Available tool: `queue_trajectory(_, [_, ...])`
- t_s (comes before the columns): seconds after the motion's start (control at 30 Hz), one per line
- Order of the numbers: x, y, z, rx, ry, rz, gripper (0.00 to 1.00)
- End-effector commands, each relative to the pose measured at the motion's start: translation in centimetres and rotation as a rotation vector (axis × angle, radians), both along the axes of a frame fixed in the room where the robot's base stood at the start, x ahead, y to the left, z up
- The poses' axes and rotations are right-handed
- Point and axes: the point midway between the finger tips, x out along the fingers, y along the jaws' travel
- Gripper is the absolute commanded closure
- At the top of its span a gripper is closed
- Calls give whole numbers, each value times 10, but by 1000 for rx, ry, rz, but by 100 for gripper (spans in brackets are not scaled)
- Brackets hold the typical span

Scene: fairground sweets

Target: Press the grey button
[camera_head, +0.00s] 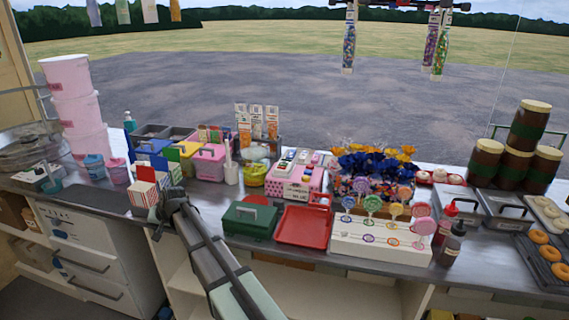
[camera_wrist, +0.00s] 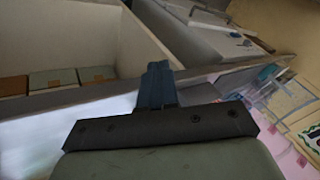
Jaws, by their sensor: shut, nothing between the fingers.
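I cannot make out a grey button for certain in either view. A small grey and white device (camera_head: 40,176) stands at the left end of the counter, too small to read for buttons. My gripper (camera_head: 156,213) is at the front edge of the counter, just right of and in front of the red-and-white striped boxes (camera_head: 145,188). In the wrist view its dark fingers (camera_wrist: 157,72) are together, with nothing between them. They overlap the counter's edge strip in that picture; I cannot tell whether they touch it.
Pink tubs (camera_head: 72,100) are stacked at the back left. A green box (camera_head: 250,219) and a red tray (camera_head: 303,226) sit right of my arm. A white lollipop stand (camera_head: 380,245) is farther right. A dark mat (camera_head: 98,200) lies bare left of my gripper.

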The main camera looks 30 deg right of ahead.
Motion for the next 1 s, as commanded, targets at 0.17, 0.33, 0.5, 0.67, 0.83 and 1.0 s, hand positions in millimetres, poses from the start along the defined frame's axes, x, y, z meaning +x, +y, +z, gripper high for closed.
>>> queue_trajectory(0.17, [29, 3, 65, 41, -74, -26, 100])
queue_trajectory(0.33, [52, -9, 128, 77, -139, -64, 100])
queue_trajectory(0.5, [72, -46, 181, 99, -193, -123, 100])
queue_trajectory(0.67, [85, -101, 210, 98, -223, -193, 100])
queue_trajectory(0.83, [93, -167, 225, 84, -238, -270, 100])
queue_trajectory(1.0, [94, -236, 230, 63, -241, -346, 100])
